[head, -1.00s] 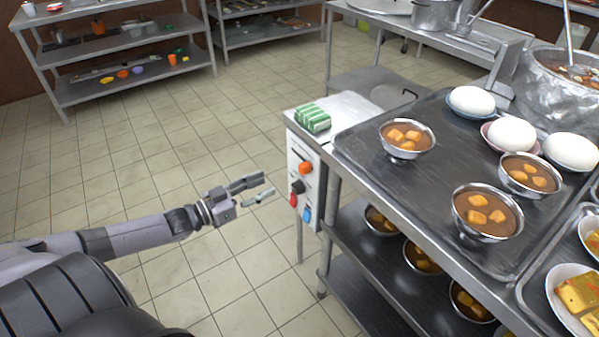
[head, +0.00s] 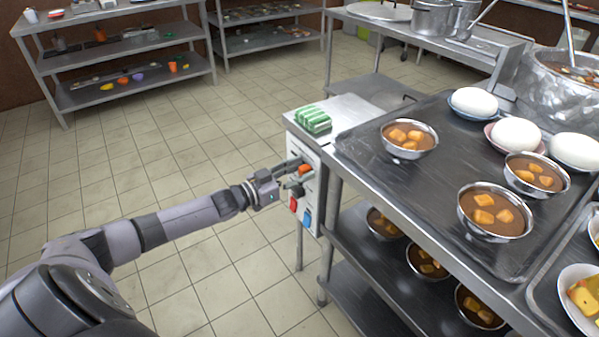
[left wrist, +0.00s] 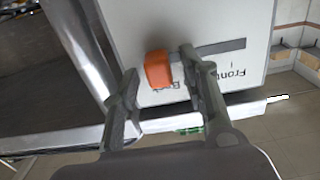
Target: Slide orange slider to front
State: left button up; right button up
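The orange slider (head: 305,169) sticks out from the white panel (head: 311,206) on the end of the steel counter. In the left wrist view the slider (left wrist: 158,70) sits at the left end of a dark slot (left wrist: 222,47). The word "Front" is printed by the slot's right end, and a partly hidden word is near the slider. My left gripper (head: 298,172) is at the panel with its fingers apart, one on each side of the slider. In the wrist view the gripper (left wrist: 158,72) has its right finger close beside the slider and a gap on the left. My right gripper is out of view.
Below the slider are a black knob (head: 298,188), a red control (head: 293,204) and a blue one (head: 307,217). A green striped block (head: 313,119) lies on the counter above. A tray (head: 365,165) with bowls is to the right. The floor on the left is clear.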

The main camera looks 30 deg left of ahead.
pick_arm(q)
grip_shut()
dwell(0.6)
dwell(0.3)
